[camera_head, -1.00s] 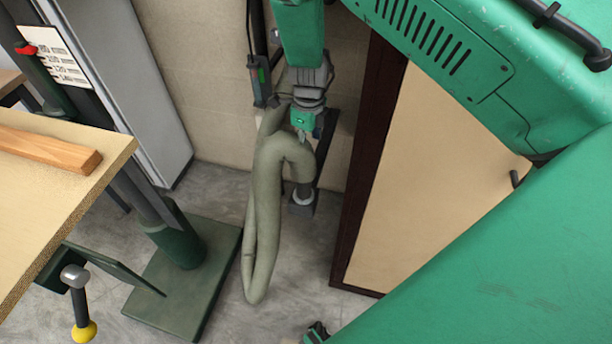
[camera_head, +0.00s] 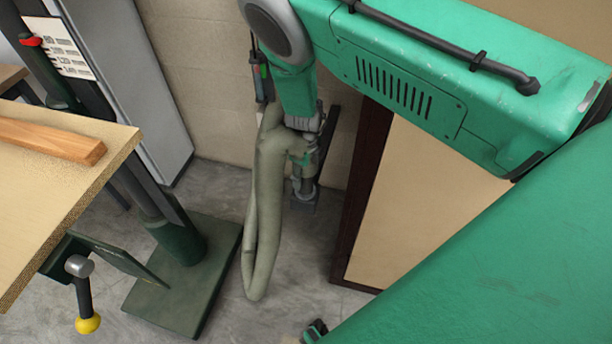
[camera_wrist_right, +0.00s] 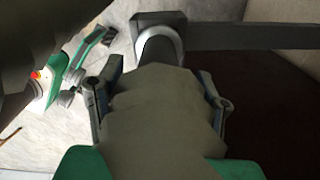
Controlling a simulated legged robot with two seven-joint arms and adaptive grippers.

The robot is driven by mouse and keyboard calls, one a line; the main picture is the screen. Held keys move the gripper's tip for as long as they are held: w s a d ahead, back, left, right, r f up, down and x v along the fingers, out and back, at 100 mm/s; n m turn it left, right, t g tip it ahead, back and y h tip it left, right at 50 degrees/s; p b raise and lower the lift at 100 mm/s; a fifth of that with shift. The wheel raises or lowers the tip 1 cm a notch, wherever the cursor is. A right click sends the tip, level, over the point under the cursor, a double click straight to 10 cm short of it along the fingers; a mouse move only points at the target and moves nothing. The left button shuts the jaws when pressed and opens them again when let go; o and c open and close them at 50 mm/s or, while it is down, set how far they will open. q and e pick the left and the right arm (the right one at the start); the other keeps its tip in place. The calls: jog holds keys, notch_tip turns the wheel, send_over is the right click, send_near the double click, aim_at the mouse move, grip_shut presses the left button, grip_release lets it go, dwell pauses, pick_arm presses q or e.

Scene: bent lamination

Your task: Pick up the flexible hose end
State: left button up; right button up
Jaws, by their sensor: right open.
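The flexible hose (camera_head: 266,205) is grey-green and hangs in a long loop near the wall, its lower bend close to the floor. Its upper part curves right to the end beside a dark post, partly hidden by my arm. My right gripper (camera_head: 304,160) is at this end, small and partly covered in the head view. In the right wrist view, the hose end (camera_wrist_right: 155,115) lies between the two spread fingers of my right gripper (camera_wrist_right: 160,98). A pale ring (camera_wrist_right: 160,42) shows beyond it. I cannot tell whether the fingers touch the hose. My left gripper is not seen.
A workbench (camera_head: 60,205) with a wooden bar (camera_head: 50,139) stands at the left. A green base plate (camera_head: 190,290) lies on the floor below. A beige panel with a dark frame (camera_head: 362,190) is right of the hose. Bare floor (camera_head: 315,270) lies between them.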

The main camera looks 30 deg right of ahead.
jog(key=shift+a+r, duration=0.15)
jog(key=shift+a, duration=0.15)
jog(key=shift+a+r, duration=0.1)
jog(key=shift+a, duration=0.05)
jog(key=shift+c, duration=0.8)
jog(key=c, duration=1)
jog(key=shift+s+d+f, duration=0.1)
jog(key=shift+d+f, duration=0.1)
jog(key=shift+d, duration=0.45)
jog(key=shift+a+r, duration=0.2)
jog(key=shift+r, duration=0.15)
notch_tip(320, 180, up, 9)
jog(key=shift+r+p, duration=0.2)
jog(key=shift+p, duration=0.1)
jog(key=shift+o, duration=0.3)
jog(key=shift+a, duration=0.1)
